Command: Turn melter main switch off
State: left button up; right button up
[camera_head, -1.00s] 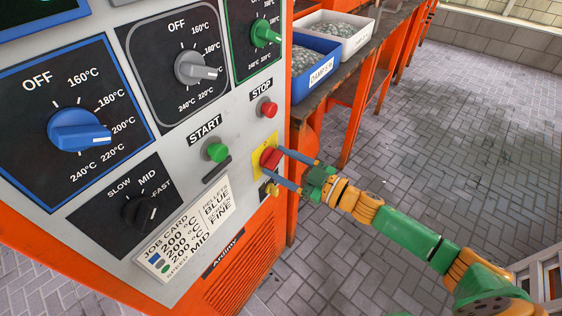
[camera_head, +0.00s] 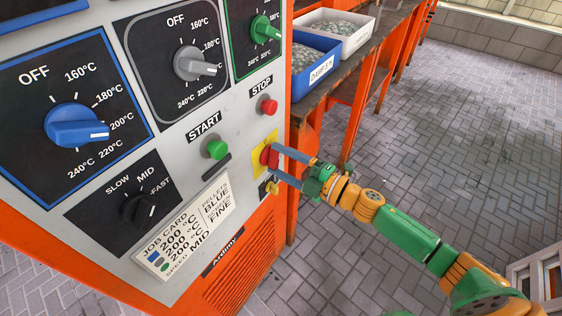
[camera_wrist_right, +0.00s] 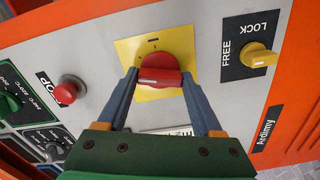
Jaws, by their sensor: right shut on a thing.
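The melter main switch is a red rotary knob (camera_head: 268,157) on a yellow plate (camera_head: 257,167), at the right edge of the grey panel. In the right wrist view the red knob (camera_wrist_right: 160,66) shows its raised bar lying nearly crosswise on the yellow plate (camera_wrist_right: 125,50). My right gripper (camera_head: 275,162) has its two blue fingers on either side of the knob, shut on the bar's ends. It also shows in the right wrist view (camera_wrist_right: 159,78). The plate's position marks are too small to read. My left gripper is not in view.
A yellow FREE/LOCK knob (camera_wrist_right: 258,56) sits close to the switch. The red STOP button (camera_head: 268,106) and green START button (camera_head: 215,149) are nearby on the panel. Blue (camera_head: 316,67) and white (camera_head: 347,40) bins stand on a bench behind.

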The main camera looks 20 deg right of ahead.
jog(key=shift+n, duration=1.6)
jog(key=shift+b, duration=0.3)
jog(key=o, duration=1.4)
jog(key=shift+c, duration=0.2)
jog(key=v, duration=0.7)
jog(key=shift+b, duration=0.45)
